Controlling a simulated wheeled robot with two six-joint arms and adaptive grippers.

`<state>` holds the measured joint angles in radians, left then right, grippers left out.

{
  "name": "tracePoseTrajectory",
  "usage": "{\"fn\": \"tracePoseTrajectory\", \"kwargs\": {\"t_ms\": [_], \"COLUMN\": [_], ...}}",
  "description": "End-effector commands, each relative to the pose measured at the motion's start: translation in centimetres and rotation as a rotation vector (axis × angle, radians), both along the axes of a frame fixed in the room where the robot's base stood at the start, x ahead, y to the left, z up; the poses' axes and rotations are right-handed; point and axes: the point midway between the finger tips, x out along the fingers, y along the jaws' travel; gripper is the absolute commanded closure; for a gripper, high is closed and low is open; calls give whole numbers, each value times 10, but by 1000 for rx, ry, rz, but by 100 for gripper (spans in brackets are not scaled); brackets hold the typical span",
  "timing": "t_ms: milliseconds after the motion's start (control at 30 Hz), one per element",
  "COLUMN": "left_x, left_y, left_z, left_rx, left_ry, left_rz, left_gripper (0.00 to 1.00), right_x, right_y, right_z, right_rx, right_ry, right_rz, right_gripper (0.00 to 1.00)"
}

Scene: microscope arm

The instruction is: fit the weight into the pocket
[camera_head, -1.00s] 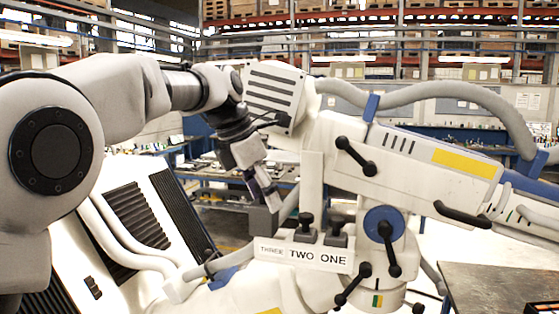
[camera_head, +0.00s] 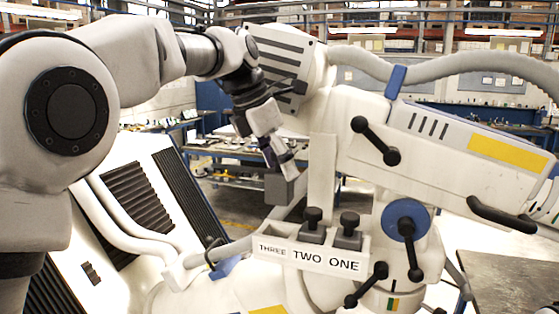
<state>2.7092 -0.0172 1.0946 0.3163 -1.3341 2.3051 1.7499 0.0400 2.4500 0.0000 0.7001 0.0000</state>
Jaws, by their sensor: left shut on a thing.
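My left gripper (camera_head: 281,163) reaches down from the upper left and is shut on a dark grey weight (camera_head: 279,188). The weight hangs above the left end of a white tray (camera_head: 308,262), clear of it. The tray front is labelled THREE, TWO and ONE. Two dark knobbed weights stand in it, one behind TWO (camera_head: 312,226) and one behind ONE (camera_head: 348,233). No weight shows in the pocket behind THREE; its inside is hidden by the tray's front wall. My right gripper is not in view.
A large white microscope arm (camera_head: 440,160) with black handles fills the right side, close to the tray. Its vented head (camera_head: 285,60) is just behind my left wrist. A white vented cabinet (camera_head: 130,220) is at the left. A grey table (camera_head: 510,285) is at lower right.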

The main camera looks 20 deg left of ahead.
Motion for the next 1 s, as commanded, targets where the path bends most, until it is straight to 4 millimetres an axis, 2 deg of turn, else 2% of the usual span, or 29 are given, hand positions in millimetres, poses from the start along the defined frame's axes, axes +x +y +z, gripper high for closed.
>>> {"fn": "tracePoseTrajectory", "kwargs": {"t_ms": [500, 1000], "left_x": [0, 0], "left_y": [0, 0], "left_z": [-46, -49], "left_rx": [-1, 0], "left_ry": [-5, -4], "left_rz": [-1, -1], "left_gripper": [100, 100], "right_x": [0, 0], "right_y": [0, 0], "right_z": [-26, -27], "right_rx": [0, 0], "right_ry": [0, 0], "right_rz": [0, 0], "right_gripper": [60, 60]}}
